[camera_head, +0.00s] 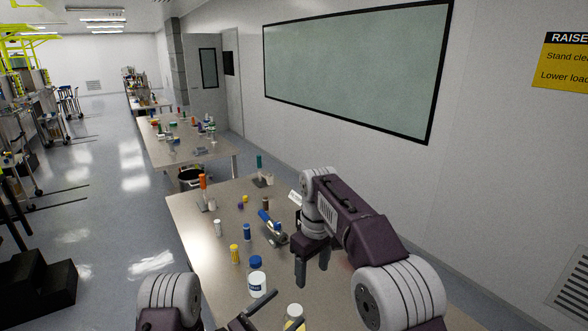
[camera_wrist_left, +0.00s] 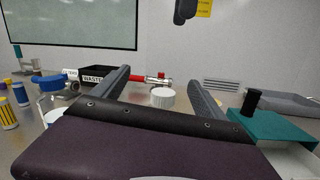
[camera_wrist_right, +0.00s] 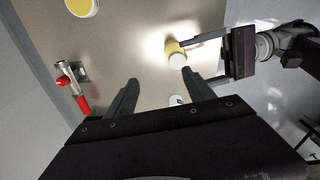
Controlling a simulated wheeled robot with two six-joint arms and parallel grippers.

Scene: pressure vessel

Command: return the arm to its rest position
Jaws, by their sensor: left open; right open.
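My left gripper (camera_head: 257,310) is open at the bottom of the head view, low over the near table. A yellow jar with a white lid (camera_head: 294,317) stands just beyond its fingertips; the white lid shows between the fingers in the left wrist view (camera_wrist_left: 162,98). In the right wrist view the left gripper (camera_wrist_right: 203,60) is at upper right, with one finger close to the jar (camera_wrist_right: 177,55); I cannot tell whether they touch. My right gripper (camera_head: 311,276) is open and empty, pointing down above the table's right part. It shows in its own wrist view (camera_wrist_right: 160,92).
A blue-capped white bottle (camera_head: 256,283) stands left of the right gripper. Small yellow (camera_head: 235,254) and blue (camera_head: 247,232) bottles stand behind it. A red and silver fitting (camera_wrist_right: 75,88), a black waste bin (camera_wrist_left: 93,76), a teal box (camera_wrist_left: 272,128) and a grey tray (camera_wrist_left: 287,104) are also nearby.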

